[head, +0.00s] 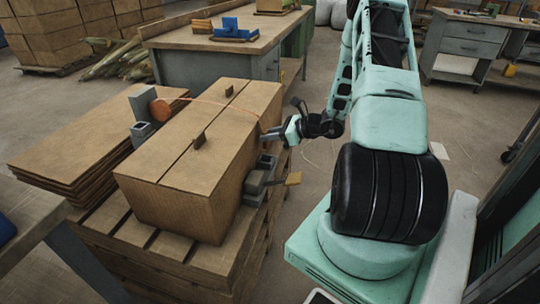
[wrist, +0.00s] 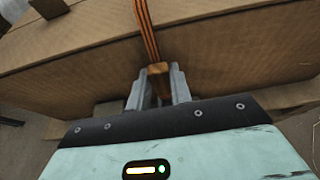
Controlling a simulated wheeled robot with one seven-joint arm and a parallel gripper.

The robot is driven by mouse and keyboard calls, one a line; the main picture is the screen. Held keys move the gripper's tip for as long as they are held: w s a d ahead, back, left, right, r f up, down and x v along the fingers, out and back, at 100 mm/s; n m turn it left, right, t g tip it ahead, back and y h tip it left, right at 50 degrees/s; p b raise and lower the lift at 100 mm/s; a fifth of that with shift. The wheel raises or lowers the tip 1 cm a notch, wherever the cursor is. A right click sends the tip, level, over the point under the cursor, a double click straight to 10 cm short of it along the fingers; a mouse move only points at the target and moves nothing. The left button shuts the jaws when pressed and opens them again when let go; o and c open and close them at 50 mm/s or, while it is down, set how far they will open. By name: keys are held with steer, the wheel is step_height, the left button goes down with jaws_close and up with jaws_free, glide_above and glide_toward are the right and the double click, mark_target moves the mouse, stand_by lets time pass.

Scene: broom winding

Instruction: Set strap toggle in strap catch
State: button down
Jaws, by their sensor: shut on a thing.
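My gripper (head: 272,132) is at the right upper edge of the large cardboard carton (head: 150,195). In the wrist view its two grey fingers (wrist: 157,88) are shut on a small brown strap toggle (wrist: 158,69). The orange strap (wrist: 146,30) runs from the toggle up over the carton; in the head view the strap (head: 215,102) crosses the top to an orange disc (head: 161,110) on the left. A dark grey block (head: 255,183), which looks like the strap catch, sits low beside the carton's right side, below my gripper. Its details are too small to tell.
The carton stands on a wooden pallet (head: 150,262), beside a stack of flat boards (head: 75,155). Two dark upright pieces stand on the carton top.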

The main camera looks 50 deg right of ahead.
steer(key=shift+f+b, duration=0.5)
steer(key=shift+f, duration=2.9)
steer(key=shift+f, duration=0.15)
steer(key=c, duration=1.3)
jaws_free()
steer(key=shift+o, duration=0.2)
steer(key=shift+r, duration=0.25)
steer(key=p+v, duration=0.1)
steer(key=v, duration=1.1)
steer(key=shift+f, duration=0.15)
